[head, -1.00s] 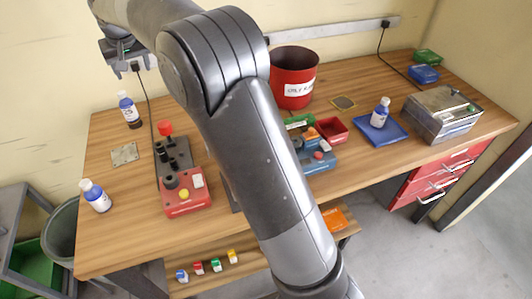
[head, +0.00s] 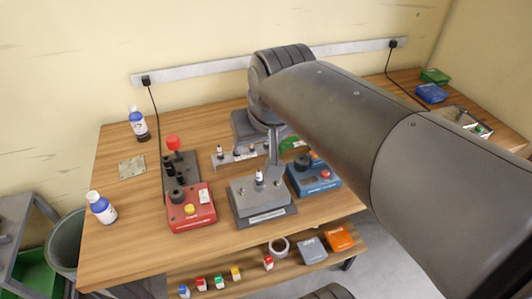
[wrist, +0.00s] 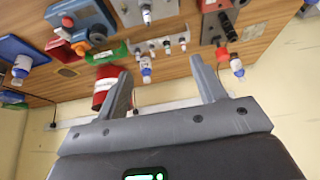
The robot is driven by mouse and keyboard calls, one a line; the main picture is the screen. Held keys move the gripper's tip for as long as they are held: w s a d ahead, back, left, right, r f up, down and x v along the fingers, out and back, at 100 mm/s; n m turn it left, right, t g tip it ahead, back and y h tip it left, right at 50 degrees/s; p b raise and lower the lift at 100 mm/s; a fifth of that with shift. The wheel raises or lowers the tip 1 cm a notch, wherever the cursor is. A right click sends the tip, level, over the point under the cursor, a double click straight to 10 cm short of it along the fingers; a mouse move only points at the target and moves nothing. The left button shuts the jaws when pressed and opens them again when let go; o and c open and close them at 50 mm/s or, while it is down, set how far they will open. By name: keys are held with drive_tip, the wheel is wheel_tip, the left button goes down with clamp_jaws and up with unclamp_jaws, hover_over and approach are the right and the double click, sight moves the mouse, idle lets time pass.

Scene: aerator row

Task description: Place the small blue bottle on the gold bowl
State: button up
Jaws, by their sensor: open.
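Several white bottles with blue labels are in view, and I cannot tell for sure which is the small blue bottle. In the wrist view, seen upside down, a small one (wrist: 146,70) stands near the rack, roughly between my fingers but beyond them. Another (wrist: 20,68) stands on a blue tray (wrist: 18,47). In the head view, one (head: 138,124) stands at the back left and one (head: 101,208) at the front left. A flat brownish-gold piece (wrist: 67,72) may be the gold bowl. My gripper (wrist: 160,67) is open and empty above the table.
A red can (wrist: 103,84) stands near one finger. A small rack (head: 238,155), a grey fixture (head: 262,200), a red control box (head: 190,210) and a blue box (head: 315,180) crowd the middle. My arm hides the table's right part in the head view. Bare wood (head: 125,235) shows front left.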

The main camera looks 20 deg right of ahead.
drive_tip(key=s+d+f, duration=0.1)
drive_tip(key=s+f, duration=0.3)
drive_tip(key=s, duration=0.2)
drive_tip(key=shift+s+d+f, duration=0.25)
drive_tip(key=shift+s+d, duration=0.05)
drive_tip(key=shift+s, duration=0.1)
